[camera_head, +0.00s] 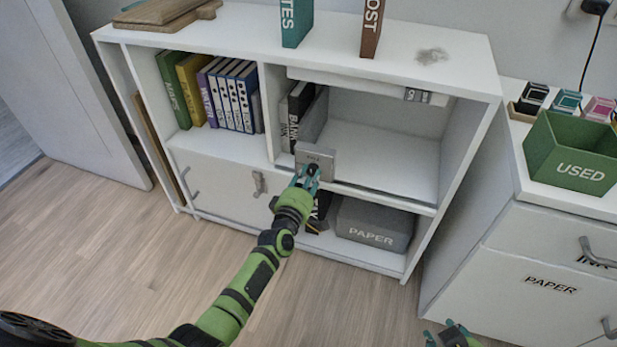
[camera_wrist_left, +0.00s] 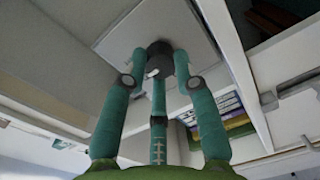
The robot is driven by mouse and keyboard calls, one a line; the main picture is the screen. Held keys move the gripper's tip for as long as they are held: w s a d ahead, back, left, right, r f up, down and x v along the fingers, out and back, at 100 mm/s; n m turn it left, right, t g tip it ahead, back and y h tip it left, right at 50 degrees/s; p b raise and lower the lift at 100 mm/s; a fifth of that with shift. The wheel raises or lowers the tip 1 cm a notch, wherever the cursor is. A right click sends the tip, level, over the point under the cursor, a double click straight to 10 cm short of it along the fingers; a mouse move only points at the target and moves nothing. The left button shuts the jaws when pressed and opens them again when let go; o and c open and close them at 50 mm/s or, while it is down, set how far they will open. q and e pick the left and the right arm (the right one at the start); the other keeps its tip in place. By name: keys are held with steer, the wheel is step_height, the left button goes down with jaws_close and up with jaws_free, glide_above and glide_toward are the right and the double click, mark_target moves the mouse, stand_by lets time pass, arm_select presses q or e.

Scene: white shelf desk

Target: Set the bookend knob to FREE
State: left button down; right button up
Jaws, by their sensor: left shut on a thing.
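The bookend (camera_head: 318,160) is a grey plate at the front of the right upper shelf bay, with faint lettering near its top. Its dark round knob (camera_wrist_left: 158,62) shows in the left wrist view, with a small white mark on it. My left gripper (camera_head: 309,172) is at the plate and is shut on the knob, with its teal fingers around it (camera_wrist_left: 155,70). The fingers hide most of the knob in the head view, and I cannot read its setting. My right gripper (camera_head: 447,333) shows only in part at the bottom edge; I cannot tell its jaw state.
Dark books (camera_head: 300,100) stand left of the bookend, and the bay to its right is empty. A grey PAPER box (camera_head: 374,226) sits on the shelf below. Colored books (camera_head: 225,95) fill the left bay. A green USED bin (camera_head: 570,155) stands on the right cabinet.

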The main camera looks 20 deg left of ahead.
arm_select(q)
steer(key=c, duration=1)
jaws_free()
steer(key=shift+o, duration=0.2)
steer(key=s, duration=1.2)
steer(key=shift+a+r, duration=0.15)
steer(key=shift+r, duration=0.1)
